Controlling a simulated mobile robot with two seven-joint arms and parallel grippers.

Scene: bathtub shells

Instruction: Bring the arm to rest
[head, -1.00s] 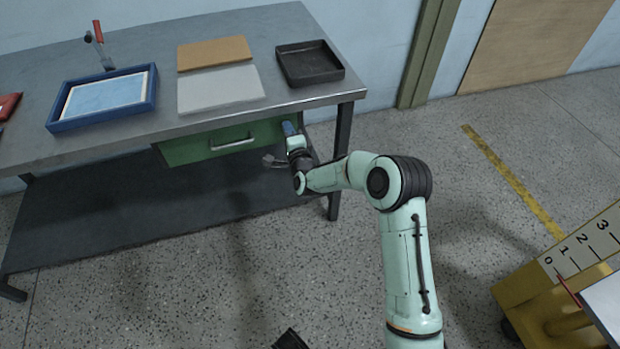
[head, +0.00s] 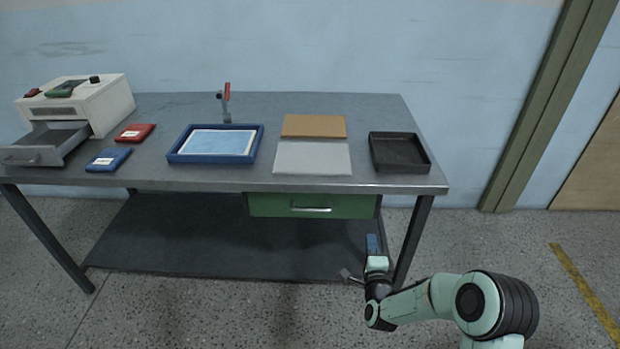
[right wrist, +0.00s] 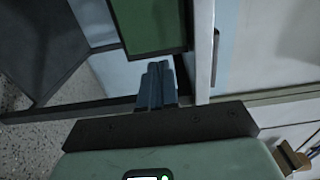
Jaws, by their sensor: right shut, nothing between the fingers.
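My right arm comes in from the lower right of the head view. Its gripper (head: 372,243) is in front of the table's right front leg, below the green drawer (head: 312,206). In the right wrist view, the blue fingers of the right gripper (right wrist: 157,70) are together with nothing between them. The green drawer front (right wrist: 150,25) is just beyond the fingertips there; the fingers hold nothing. My left gripper does not show in either view.
The steel table (head: 245,183) bears a blue-framed tray (head: 172,158), a black tray (head: 428,165), a brown board (head: 314,126) and a grey board (head: 312,157). A white machine (head: 110,104) with an open drawer (head: 35,158) stands at left. Floor in front is clear.

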